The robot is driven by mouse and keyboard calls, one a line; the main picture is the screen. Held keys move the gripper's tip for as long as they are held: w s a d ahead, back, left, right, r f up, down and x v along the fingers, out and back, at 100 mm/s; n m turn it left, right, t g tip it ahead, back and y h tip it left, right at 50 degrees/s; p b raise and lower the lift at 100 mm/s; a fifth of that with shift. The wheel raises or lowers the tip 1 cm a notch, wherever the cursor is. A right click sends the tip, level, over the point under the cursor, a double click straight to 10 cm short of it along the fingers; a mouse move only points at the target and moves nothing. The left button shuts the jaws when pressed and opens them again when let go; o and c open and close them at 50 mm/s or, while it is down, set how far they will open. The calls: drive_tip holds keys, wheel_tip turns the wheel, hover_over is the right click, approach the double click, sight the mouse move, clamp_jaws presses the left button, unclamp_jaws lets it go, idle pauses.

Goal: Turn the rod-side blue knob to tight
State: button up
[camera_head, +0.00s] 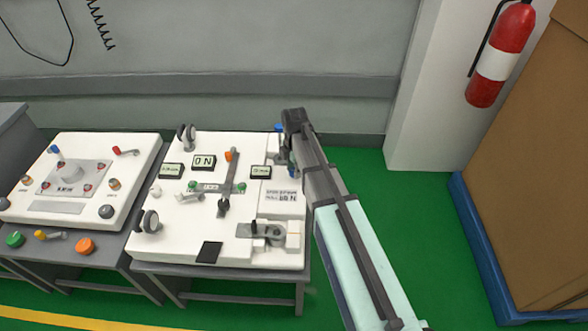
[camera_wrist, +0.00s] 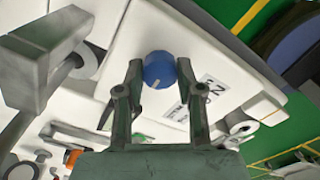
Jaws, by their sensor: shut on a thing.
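The blue knob (camera_wrist: 158,70) is round with a short white mark on its lower edge, and sits on a white panel in the wrist view. My gripper (camera_wrist: 160,67) has one finger on each side of it and is shut on it. In the head view my arm reaches over the right edge of the white-topped cart (camera_head: 185,238). A small blue part (camera_head: 278,128) shows beside the arm's end and another blue part (camera_head: 291,170) shows lower by the arm. I cannot tell which is the held knob; the arm hides the contact.
A printed label (camera_wrist: 210,88) lies right of the knob. A grey bar-like fitting (camera_wrist: 45,55) rises at left in the wrist view. A second white-topped cart (camera_head: 80,205) stands at left. A cardboard box (camera_head: 530,170) and fire extinguisher (camera_head: 500,55) are at right, with green floor between.

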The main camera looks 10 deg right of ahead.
drive_tip(key=shift+m+p, duration=0.3)
drive_tip(key=shift+m, duration=0.1)
drive_tip(key=m+p, duration=0.2)
drive_tip(key=m, duration=0.1)
drive_tip(key=shift+r+m, duration=0.1)
drive_tip(key=shift+m, duration=0.2)
drive_tip(key=m+p, duration=0.1)
drive_tip(key=m, duration=0.3)
drive_tip(key=shift+m+p, duration=0.3)
drive_tip(key=shift+p, duration=0.05)
drive_tip(key=m+p, duration=0.1)
drive_tip(key=m, duration=0.3)
drive_tip(key=m+p, duration=0.1)
drive_tip(key=m, duration=0.3)
drive_tip(key=shift+m, duration=0.6)
drive_tip(key=o, duration=1.2)
drive_tip(key=shift+c, duration=0.2)
